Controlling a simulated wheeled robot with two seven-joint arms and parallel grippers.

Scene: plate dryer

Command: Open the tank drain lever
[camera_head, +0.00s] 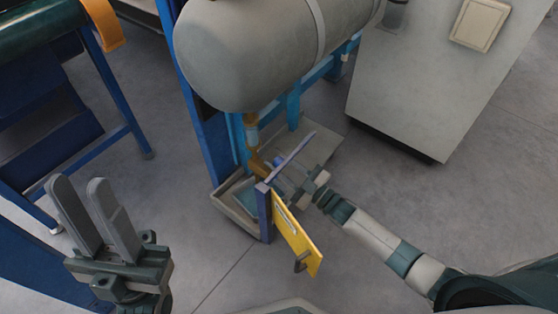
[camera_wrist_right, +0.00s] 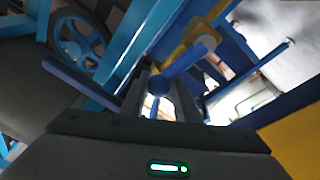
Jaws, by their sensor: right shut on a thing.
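The grey tank (camera_head: 250,50) stands at the upper middle of the head view. A brass drain pipe and valve (camera_head: 254,158) hang beneath it; brass fittings (camera_wrist_right: 192,45) also show in the right wrist view. The blue drain lever (camera_wrist_right: 158,86) lies between the fingers of my right gripper (camera_wrist_right: 154,98), which is shut on it. In the head view my right gripper (camera_head: 291,180) is beside the valve, and its fingers partly hide the lever. My left gripper (camera_head: 79,186) is open and empty at the lower left, well away from the tank.
A yellow panel (camera_head: 294,240) on a blue post (camera_head: 265,212) stands close in front of my right gripper. A grey tray (camera_head: 236,216) lies below the valve. A grey cabinet (camera_head: 440,75) stands at the right. Blue frame legs (camera_head: 112,85) are at the left.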

